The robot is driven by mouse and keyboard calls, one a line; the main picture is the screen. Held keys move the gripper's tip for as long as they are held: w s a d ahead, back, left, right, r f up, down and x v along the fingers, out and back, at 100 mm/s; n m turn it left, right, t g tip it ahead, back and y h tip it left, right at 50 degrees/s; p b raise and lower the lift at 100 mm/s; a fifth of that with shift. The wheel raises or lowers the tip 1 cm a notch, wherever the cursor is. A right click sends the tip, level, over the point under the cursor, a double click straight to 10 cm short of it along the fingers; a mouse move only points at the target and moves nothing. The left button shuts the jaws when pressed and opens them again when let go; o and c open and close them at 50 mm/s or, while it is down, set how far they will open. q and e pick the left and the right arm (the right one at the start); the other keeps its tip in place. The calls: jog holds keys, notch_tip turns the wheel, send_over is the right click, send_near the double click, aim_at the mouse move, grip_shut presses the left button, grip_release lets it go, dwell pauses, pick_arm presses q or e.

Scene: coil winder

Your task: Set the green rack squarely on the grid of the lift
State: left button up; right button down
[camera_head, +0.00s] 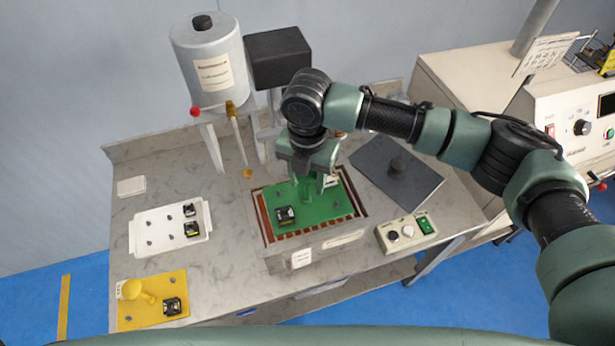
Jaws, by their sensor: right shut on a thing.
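The green rack (325,209) is a flat green plate with a black part on its left front. It lies over the grid of the lift (312,229), whose reddish-brown bars show along the rack's left, front and right sides. I cannot tell whether the rack rests on the grid or hangs just above it. My right gripper (307,187) points down at the rack's back middle and is shut on its green upright handle. The gripper and wrist hide part of the rack's back edge. My left gripper is not in view.
A white rack (145,238) and a yellow rack (140,312) stand on the left of the bench. A dark lid with a knob (412,188) lies right of the lift. A button box (406,235) is at the front right. A grey tank (211,95) stands behind.

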jog(key=shift+f+b, duration=0.3)
jog(key=shift+f, duration=0.55)
jog(key=c, duration=0.7)
grip_release()
jog(key=shift+r, duration=0.4)
notch_tip(320, 180, up, 7)
jog(key=shift+b, duration=1.1)
